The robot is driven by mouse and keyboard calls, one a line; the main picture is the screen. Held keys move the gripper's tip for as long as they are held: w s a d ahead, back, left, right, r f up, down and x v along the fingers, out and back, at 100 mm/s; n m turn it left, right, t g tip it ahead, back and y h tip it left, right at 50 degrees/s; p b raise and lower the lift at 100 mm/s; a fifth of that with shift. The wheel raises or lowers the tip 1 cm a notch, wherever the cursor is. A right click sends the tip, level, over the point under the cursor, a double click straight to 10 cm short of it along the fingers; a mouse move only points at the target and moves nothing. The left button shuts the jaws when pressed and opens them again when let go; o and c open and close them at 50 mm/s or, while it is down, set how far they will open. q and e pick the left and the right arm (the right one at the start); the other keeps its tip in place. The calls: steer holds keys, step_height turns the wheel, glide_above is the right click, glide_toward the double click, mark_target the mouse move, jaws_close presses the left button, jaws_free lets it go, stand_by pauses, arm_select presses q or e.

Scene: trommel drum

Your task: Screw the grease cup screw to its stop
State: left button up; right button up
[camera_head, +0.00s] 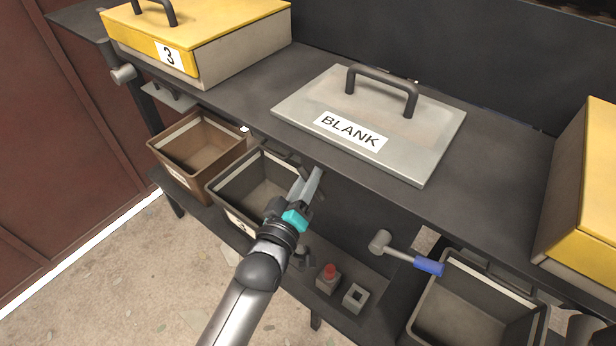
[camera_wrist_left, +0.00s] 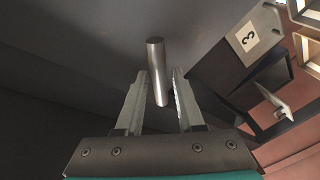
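In the left wrist view a plain grey metal pin (camera_wrist_left: 157,72) stands out from a dark surface, between the two fingers of my left gripper (camera_wrist_left: 158,98). It may be the grease cup screw; I cannot tell for sure. The fingers are apart, one on each side, with a visible gap to the pin. In the head view my left gripper (camera_head: 312,182) is at the bench's front edge, below the BLANK plate, and its fingers hide what is between them. A round grey knob (camera_head: 122,74) shows at the bench's left end. My right gripper is not in view.
The BLANK plate (camera_head: 436,134) and yellow-lidded box 3 (camera_head: 228,68) are on the bench (camera_head: 490,196). A brown bin (camera_head: 165,168), dark bins (camera_head: 420,318), a hammer (camera_head: 400,254), a red-topped block (camera_head: 328,280) and a square socket block (camera_head: 355,297) are below the bench top.

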arm_select(q)
jaws_close()
stand_by(0.5)
steer(key=m+t, duration=0.1)
steer(key=m, duration=0.3)
steer(key=shift+s+d+r+m+h+b, duration=0.1)
steer(key=shift+m+h+b, duration=0.2)
steer(key=shift+m+b, duration=0.1)
steer(key=shift+s+d+r+m+h+b, duration=0.15)
steer(key=shift+m+h, duration=0.3)
steer(key=shift+m, duration=0.8)
steer(key=shift+d+f+m+h+b, duration=0.1)
steer(key=shift+m+h+b, duration=0.25)
steer(key=shift+m, duration=0.9)
steer(key=shift+r, duration=0.1)
steer(key=shift+o, duration=1.3)
jaws_free()
